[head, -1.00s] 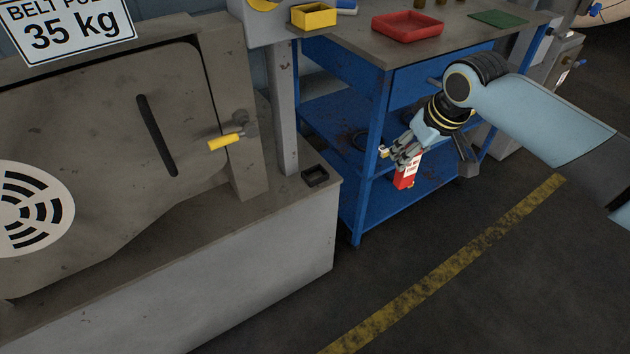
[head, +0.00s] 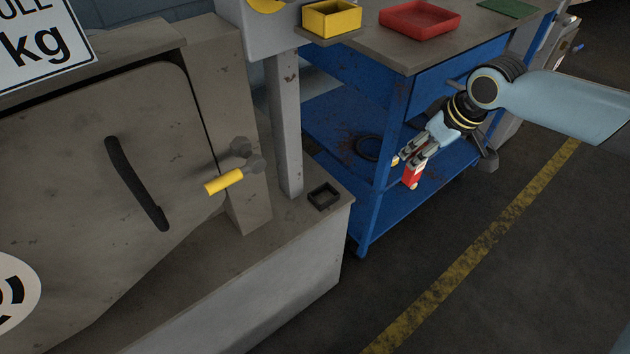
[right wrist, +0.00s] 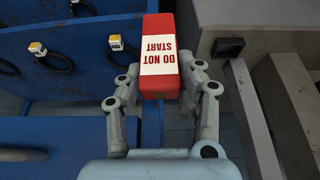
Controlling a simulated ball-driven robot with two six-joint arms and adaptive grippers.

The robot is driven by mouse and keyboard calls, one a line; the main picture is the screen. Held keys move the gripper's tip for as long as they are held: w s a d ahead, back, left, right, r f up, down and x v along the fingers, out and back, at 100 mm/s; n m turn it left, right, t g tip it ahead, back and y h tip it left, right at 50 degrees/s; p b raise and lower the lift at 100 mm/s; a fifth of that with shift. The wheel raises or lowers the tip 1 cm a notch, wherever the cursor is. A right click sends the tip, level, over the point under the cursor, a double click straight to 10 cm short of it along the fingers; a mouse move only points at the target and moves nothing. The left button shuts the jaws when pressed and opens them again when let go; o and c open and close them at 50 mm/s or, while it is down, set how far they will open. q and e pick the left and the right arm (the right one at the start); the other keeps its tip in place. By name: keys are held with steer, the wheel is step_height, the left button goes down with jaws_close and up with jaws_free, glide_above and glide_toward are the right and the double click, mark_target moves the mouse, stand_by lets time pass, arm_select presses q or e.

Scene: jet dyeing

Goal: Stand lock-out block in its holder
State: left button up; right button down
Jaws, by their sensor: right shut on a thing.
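The lock-out block is red with a white "DO NOT START" label (right wrist: 159,55). My right gripper (head: 412,160) is shut on the block, which hangs below the fingers in the head view (head: 411,176), in front of the blue bench. In the right wrist view both fingers of the gripper (right wrist: 160,85) press the block's sides. A small black open-topped holder (head: 324,195) sits on the grey ledge near its corner, left of the gripper and apart from it. It also shows in the right wrist view (right wrist: 228,47). My left gripper is not in view.
A grey post (head: 287,125) stands just behind the holder. A yellow-handled lever (head: 223,182) sticks out to its left. The blue bench (head: 382,200) carries a yellow bin (head: 331,19) and a red tray (head: 419,18). The floor in front is clear.

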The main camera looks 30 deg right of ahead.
steer(key=w+a+b, duration=0.2)
steer(key=w+a, duration=0.9)
steer(key=a, duration=0.5)
step_height(320, 180, down, 7)
steer(key=shift+s+f+b, duration=0.1)
steer(key=shift+b, duration=1)
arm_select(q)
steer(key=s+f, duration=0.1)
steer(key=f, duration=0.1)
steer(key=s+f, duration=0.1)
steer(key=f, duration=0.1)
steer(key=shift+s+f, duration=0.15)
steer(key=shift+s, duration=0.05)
arm_select(e)
steer(key=c, duration=0.9)
jaws_free()
steer(key=shift+o, duration=0.2)
